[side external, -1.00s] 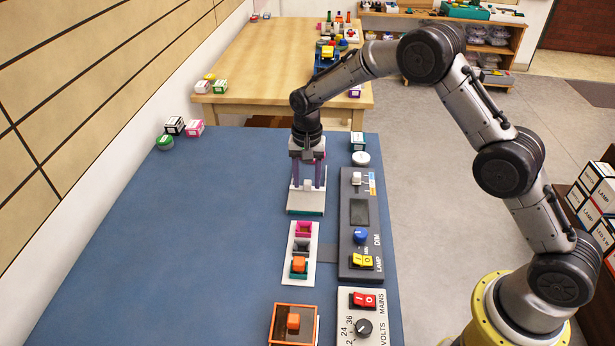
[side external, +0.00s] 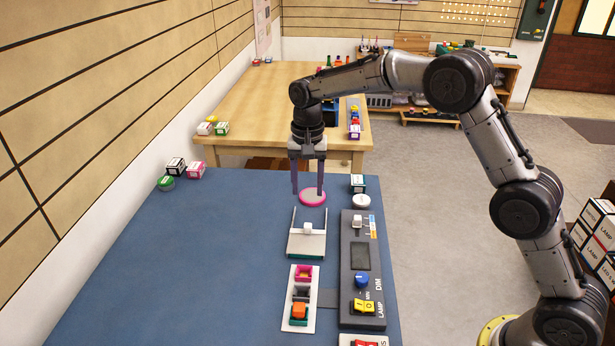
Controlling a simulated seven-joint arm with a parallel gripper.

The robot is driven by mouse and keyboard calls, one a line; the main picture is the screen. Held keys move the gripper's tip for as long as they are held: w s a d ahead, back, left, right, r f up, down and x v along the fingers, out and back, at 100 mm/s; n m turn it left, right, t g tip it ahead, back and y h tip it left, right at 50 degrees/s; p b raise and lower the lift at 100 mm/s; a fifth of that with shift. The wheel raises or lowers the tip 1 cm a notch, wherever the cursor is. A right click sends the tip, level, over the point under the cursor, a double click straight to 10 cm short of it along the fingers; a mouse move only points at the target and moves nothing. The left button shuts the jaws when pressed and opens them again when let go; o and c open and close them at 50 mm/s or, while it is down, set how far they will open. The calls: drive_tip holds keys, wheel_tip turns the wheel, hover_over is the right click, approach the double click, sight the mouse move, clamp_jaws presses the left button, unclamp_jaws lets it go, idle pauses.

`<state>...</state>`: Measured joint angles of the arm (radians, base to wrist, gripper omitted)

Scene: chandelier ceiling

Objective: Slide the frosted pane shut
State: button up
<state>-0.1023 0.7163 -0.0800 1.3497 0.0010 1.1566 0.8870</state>
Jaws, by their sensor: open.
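The pale frosted pane (side external: 306,245) lies flat on a teal-edged base on the blue bench top, with a small white knob (side external: 308,228) near its far edge. Two thin rails stretch away from the pane towards the back, with bare bench showing between them. The pane covers the near part of the base. My gripper (side external: 308,192) is open and empty. Its two fingers point down, above and beyond the knob, clear of the pane. A pink-rimmed disc (side external: 312,198) shows just behind and between the fingertips.
A grey panel (side external: 361,258) with a blue knob and a yellow switch stands right of the pane. A white plate with pink, grey and orange parts (side external: 301,297) lies nearer. Small boxes (side external: 196,169) sit at the left wall.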

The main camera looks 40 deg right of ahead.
drive_tip(key=shift+r, duration=1.15)
wheel_tip(320, 180, up, 5)
clamp_jaws()
idle(1.4)
